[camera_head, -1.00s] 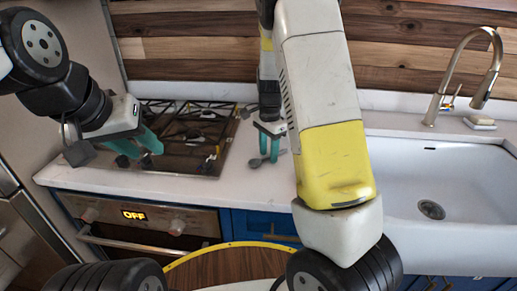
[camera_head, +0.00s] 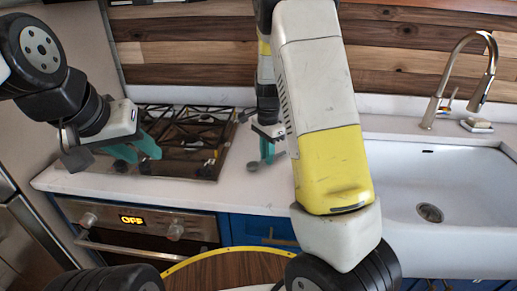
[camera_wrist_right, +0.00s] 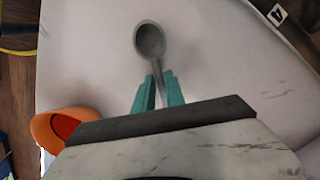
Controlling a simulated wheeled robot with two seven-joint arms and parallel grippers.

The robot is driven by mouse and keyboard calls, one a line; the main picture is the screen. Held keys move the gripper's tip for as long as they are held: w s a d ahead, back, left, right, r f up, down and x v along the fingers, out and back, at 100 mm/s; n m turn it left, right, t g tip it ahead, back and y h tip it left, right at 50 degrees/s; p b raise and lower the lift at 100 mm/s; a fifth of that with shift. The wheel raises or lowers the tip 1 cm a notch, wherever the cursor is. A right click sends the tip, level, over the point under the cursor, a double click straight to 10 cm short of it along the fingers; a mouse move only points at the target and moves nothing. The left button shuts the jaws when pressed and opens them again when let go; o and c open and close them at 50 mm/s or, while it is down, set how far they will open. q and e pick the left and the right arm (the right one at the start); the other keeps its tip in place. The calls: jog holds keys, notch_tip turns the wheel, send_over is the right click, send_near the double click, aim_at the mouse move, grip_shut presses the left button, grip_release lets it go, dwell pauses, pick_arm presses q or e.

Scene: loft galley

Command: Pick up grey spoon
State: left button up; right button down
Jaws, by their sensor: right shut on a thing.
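The grey spoon (camera_wrist_right: 150,42) shows in the right wrist view, bowl away from me and handle running back between my right fingers. My right gripper (camera_wrist_right: 158,88) is shut on the spoon's handle; its teal fingers stand on both sides of it. In the head view my right gripper (camera_head: 267,150) is over the white counter between hob and sink, partly behind my own arm, with the spoon's bowl (camera_head: 253,166) just below left of it. I cannot tell if the spoon touches the counter. My left gripper (camera_head: 137,150) is open and empty over the hob's left side.
The black gas hob (camera_head: 185,140) lies left of the spoon. A white sink (camera_head: 450,180) with a tall tap (camera_head: 460,75) is at the right. An orange object (camera_wrist_right: 60,128) shows in the wrist view.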

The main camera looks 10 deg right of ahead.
jog(key=shift+r, duration=0.5)
notch_tip(320, 180, up, 2)
jog(key=shift+r, duration=0.15)
jog(key=s+a, duration=0.2)
jog(key=s, duration=0.3)
jog(key=s+a, duration=0.1)
jog(key=s, duration=0.3)
jog(key=s+a+r, duration=0.1)
jog(key=s+a, duration=0.1)
jog(key=s, duration=0.3)
jog(key=shift+s+a+r, duration=0.1)
jog(key=shift+s+a, duration=0.2)
jog(key=shift+s, duration=0.05)
jog(key=shift+s+a+m, duration=0.2)
jog(key=shift+s+m, duration=0.1)
jog(key=shift+m, duration=0.1)
jog(key=s+a+m, duration=0.2)
jog(key=m, duration=0.1)
jog(key=shift+m, duration=0.3)
jog(key=w+m, duration=0.1)
jog(key=w, duration=0.3)
jog(key=w+f+m, duration=0.1)
jog(key=w, duration=0.4)
jog(key=w+m, duration=0.2)
jog(key=w, duration=0.3)
jog(key=shift+d+f, duration=0.15)
jog(key=shift+d, duration=0.25)
jog(key=shift+f, duration=1.75)
